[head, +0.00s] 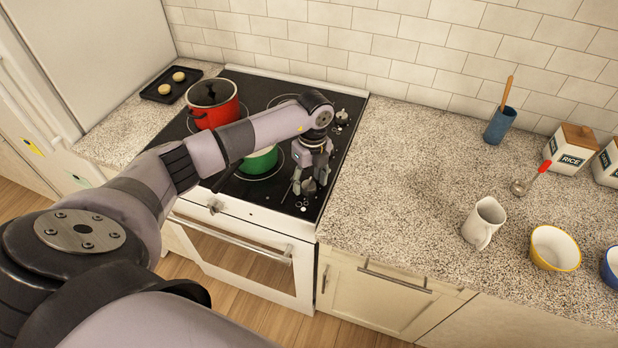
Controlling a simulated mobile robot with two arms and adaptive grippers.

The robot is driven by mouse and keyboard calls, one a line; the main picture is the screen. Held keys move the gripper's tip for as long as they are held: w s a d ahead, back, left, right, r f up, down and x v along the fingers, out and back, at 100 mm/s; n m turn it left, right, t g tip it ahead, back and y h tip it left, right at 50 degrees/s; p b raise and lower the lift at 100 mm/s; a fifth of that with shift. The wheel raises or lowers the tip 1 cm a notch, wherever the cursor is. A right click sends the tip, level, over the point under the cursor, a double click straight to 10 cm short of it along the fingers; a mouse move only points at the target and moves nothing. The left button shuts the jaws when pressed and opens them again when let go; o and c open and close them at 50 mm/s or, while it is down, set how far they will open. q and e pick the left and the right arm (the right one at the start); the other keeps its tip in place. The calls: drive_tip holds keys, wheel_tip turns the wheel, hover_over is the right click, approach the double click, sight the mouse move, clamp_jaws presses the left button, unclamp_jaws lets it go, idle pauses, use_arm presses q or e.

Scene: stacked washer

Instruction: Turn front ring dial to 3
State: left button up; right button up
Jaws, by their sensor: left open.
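The black cooktop (286,202) carries a column of silver dials along its right edge. The front ring dial (309,187) is at the near end of that column. My left gripper (304,184) reaches over the cooktop from above, fingers pointing down at this dial. It is open, with its fingers at or around the dial; I cannot tell whether they touch it. The gripper and fingers partly hide the dial, and its setting is too small to read. A rear dial (342,117) shows farther back. My right gripper is not in view.
A green pan (258,162) sits under my left forearm, close to the gripper.

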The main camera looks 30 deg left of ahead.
use_arm(q)
drive_tip(key=shift+f, duration=0.3)
drive_tip(key=shift+c, duration=0.5)
drive_tip(key=c, duration=1.1)
